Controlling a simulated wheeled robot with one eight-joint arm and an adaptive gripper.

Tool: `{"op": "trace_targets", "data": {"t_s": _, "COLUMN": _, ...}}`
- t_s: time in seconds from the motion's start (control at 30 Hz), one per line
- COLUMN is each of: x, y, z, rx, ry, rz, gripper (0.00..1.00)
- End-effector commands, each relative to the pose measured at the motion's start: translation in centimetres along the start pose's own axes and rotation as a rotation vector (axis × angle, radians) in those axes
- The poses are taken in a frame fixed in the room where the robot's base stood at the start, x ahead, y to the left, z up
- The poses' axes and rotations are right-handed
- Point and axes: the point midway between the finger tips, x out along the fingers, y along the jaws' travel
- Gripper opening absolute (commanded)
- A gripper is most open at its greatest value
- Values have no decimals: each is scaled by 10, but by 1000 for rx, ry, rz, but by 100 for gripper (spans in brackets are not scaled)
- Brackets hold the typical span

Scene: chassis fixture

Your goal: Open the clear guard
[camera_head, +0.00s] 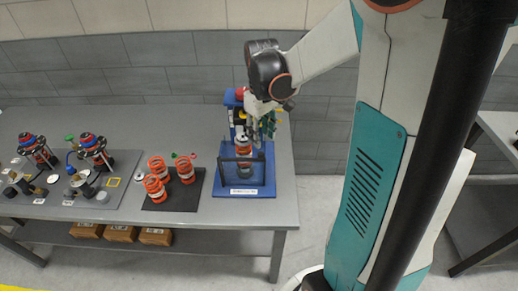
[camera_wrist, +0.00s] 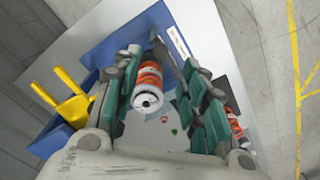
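The clear guard (camera_head: 228,172) is a see-through panel with a dark frame. It stands at the front of a blue fixture base (camera_head: 262,188) near the table's right end. An orange and white spring-like part (camera_head: 243,147) is upright behind it; it also shows in the wrist view (camera_wrist: 150,76). My gripper (camera_head: 264,128) is above the fixture, pointing down, just right of that part. In the wrist view my gripper (camera_wrist: 163,68) has its green fingers apart, with the orange part seen between them. I cannot tell whether a finger touches the guard.
A blue column (camera_head: 232,98) with a red top rises behind the fixture. A dark mat (camera_head: 180,203) with several orange parts lies left of the fixture. A grey plate (camera_head: 120,195) with two devices is farther left.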

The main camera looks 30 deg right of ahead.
Motion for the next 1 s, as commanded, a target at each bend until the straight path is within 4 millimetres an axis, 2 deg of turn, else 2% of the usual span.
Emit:
{"op": "trace_targets", "data": {"t_s": 0.03, "x": 12, "y": 0, "z": -1, "rx": 0, "ry": 0, "rz": 0, "gripper": 40}}
{"op": "trace_targets", "data": {"t_s": 0.2, "x": 43, "y": 0, "z": 0, "rx": -1, "ry": 0, "rz": 0, "gripper": 40}}
{"op": "trace_targets", "data": {"t_s": 0.4, "x": 67, "y": 0, "z": 0, "rx": -1, "ry": 1, "rz": 0, "gripper": 40}}
{"op": "trace_targets", "data": {"t_s": 0.6, "x": 74, "y": 0, "z": 0, "rx": -1, "ry": 1, "rz": 0, "gripper": 40}}
{"op": "trace_targets", "data": {"t_s": 0.83, "x": 74, "y": 0, "z": 0, "rx": -1, "ry": 1, "rz": 0, "gripper": 40}}
{"op": "trace_targets", "data": {"t_s": 1.0, "x": 74, "y": 0, "z": 0, "rx": -1, "ry": 1, "rz": 0, "gripper": 1}}
